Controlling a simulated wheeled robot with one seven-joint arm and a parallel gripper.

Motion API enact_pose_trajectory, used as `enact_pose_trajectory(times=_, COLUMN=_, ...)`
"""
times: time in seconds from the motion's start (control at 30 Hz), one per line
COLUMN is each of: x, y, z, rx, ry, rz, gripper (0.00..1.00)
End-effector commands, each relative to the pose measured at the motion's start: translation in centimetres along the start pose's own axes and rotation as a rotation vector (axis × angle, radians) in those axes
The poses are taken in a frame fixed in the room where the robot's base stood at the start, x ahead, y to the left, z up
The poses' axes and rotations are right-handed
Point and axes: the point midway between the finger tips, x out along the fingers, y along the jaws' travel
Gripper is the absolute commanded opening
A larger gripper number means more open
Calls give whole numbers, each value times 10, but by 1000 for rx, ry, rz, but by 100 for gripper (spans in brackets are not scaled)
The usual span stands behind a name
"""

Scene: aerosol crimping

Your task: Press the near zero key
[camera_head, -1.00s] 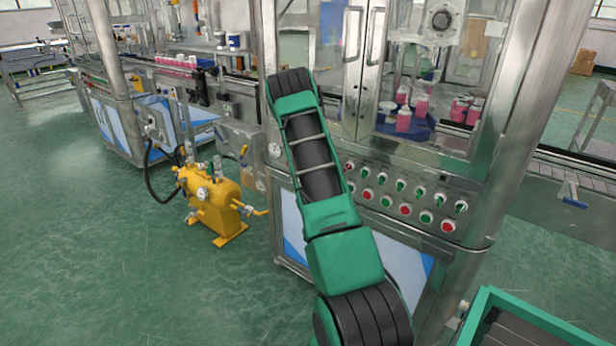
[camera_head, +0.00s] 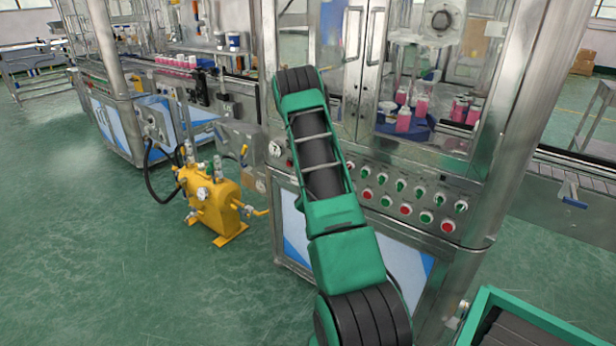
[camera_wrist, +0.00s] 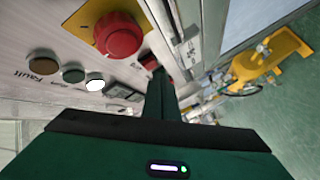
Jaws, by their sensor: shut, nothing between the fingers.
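In the wrist view my gripper (camera_wrist: 160,74) is shut and empty, its dark green fingers pointing at the control panel (camera_wrist: 65,25). A small dark panel device (camera_wrist: 124,92) lies just left of the fingers; it is too small to read, and I cannot tell which part of it, if any, is the near zero key. A dark red part (camera_wrist: 150,61) shows right by the fingertips, partly covered by them. I cannot tell whether the fingers touch anything. In the head view my arm hides the gripper and the part of the panel in front of it.
A large red mushroom button (camera_wrist: 117,34) on a yellow plate stands out near the fingers. A lit white lamp (camera_wrist: 95,81) and dark lamps (camera_wrist: 73,73) sit beside it. A yellow pump unit (camera_head: 212,197) stands on the floor left of the machine. Rows of buttons (camera_head: 405,209) lie right of my arm.

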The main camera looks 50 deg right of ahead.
Motion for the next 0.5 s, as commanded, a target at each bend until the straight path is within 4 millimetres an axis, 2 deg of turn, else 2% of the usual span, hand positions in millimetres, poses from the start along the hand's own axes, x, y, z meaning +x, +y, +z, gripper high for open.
enact_pose_trajectory(times=0.5, x=-6, y=-4, z=-2, rx=2, ry=-3, rz=-1, gripper=0)
